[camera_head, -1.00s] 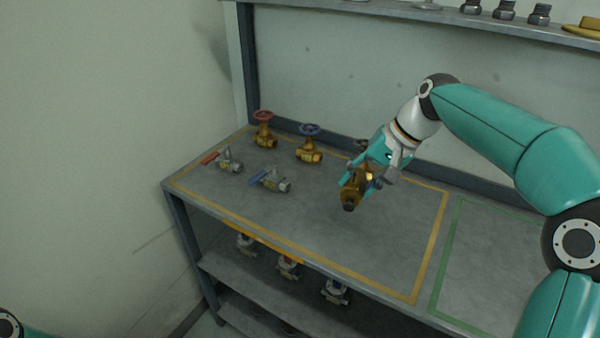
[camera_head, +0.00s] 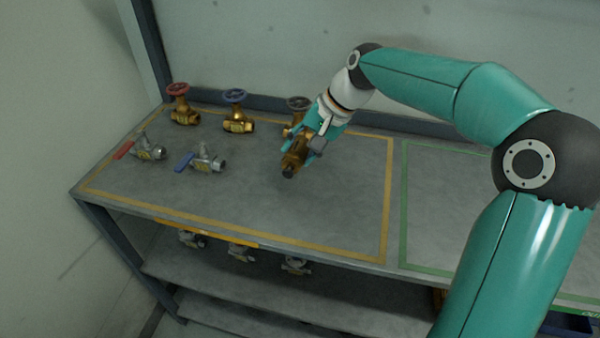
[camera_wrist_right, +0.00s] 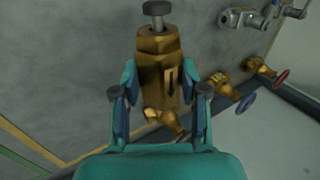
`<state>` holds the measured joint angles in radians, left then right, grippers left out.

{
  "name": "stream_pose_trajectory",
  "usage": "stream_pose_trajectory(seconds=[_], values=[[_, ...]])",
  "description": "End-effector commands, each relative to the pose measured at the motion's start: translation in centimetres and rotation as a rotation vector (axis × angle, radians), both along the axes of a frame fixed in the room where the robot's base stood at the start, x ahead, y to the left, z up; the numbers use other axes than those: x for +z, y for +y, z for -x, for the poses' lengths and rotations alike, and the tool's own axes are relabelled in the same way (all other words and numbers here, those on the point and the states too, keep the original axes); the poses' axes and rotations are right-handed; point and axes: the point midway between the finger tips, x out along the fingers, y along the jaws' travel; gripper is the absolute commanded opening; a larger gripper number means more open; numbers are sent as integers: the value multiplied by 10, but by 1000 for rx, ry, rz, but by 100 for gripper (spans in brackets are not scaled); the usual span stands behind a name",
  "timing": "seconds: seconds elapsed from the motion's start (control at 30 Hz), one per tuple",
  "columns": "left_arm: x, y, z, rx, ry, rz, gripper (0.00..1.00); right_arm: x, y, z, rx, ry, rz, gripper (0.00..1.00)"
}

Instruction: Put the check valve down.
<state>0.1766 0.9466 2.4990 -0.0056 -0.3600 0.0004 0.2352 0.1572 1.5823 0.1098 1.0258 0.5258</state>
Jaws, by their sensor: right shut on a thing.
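The check valve (camera_head: 294,157) is a brass body with a dark grey stub at one end. My right gripper (camera_head: 308,146) is shut on it over the table, inside the yellow outline. In the right wrist view the check valve (camera_wrist_right: 158,70) lies between the two fingers of the right gripper (camera_wrist_right: 160,100), with a dark arrow on its side and its grey stub pointing away. Whether it touches the tabletop is hard to tell. Behind it stands a brass gate valve with a dark handwheel (camera_head: 299,104), partly hidden by the gripper. My left gripper is out of view.
Gate valves with a red wheel (camera_head: 178,90) and a blue wheel (camera_head: 235,97) stand at the back left. Ball valves with a red lever (camera_head: 148,147) and a blue lever (camera_head: 205,159) lie in front. The table (camera_head: 250,202) is bare in front of the held valve. More valves sit on the shelf below.

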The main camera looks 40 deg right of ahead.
Motion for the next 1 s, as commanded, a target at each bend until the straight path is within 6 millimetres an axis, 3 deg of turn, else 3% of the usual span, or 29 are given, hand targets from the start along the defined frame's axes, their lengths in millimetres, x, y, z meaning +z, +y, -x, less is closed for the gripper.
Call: stream_pose_trajectory(seconds=[0.53,0.97,1.0], values=[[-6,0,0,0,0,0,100,-60,2,-1,2,-1,-1,0],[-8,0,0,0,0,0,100,-68,2,-2,4,-3,1,0],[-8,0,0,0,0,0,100,-68,3,-2,6,-1,1,48]])
